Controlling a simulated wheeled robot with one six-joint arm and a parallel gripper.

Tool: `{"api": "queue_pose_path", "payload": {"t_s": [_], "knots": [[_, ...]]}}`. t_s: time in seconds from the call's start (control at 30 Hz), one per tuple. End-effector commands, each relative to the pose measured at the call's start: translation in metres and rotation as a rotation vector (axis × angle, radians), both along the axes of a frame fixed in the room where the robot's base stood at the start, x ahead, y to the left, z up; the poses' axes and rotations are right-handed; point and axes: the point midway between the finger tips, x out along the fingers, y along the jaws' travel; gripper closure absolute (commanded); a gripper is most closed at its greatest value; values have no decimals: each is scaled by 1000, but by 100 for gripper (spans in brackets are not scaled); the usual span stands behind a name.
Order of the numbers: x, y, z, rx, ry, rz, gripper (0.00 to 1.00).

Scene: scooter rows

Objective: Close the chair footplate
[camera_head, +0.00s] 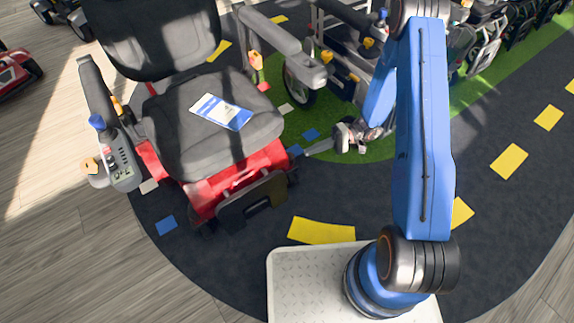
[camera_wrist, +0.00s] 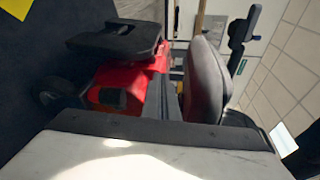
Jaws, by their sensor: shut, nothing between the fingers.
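The power chair has a grey seat (camera_head: 215,125) and a red base (camera_head: 240,172). Its black footplate (camera_head: 252,203) is at the front of the base, low over the dark floor. My gripper (camera_head: 312,149) is shut and empty, beside the chair's front right corner, pointing left toward the base. In the wrist view the footplate (camera_wrist: 118,38) shows at upper left, sticking out from the red base (camera_wrist: 125,85), apart from the pale gripper body along the bottom edge. The seat (camera_wrist: 207,80) is right of it. The footplate's exact angle is hard to tell.
A blue and white leaflet (camera_head: 221,111) lies on the seat. A joystick controller (camera_head: 115,160) is on the left armrest. Other mobility chairs (camera_head: 345,55) stand behind my arm. Dark floor with yellow patches (camera_head: 320,230) is open in front of the chair.

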Motion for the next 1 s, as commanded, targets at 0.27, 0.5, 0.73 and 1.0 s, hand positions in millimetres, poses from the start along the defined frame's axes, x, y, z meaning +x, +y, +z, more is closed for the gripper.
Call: {"api": "queue_pose_path", "payload": {"t_s": [0.27,0.5,0.73,1.0], "knots": [[1,3,-52,75,9,-77,100],[0,11,-61,89,8,-93,100],[-8,43,-62,88,10,-91,100],[-16,82,-64,88,10,-91,100]]}}
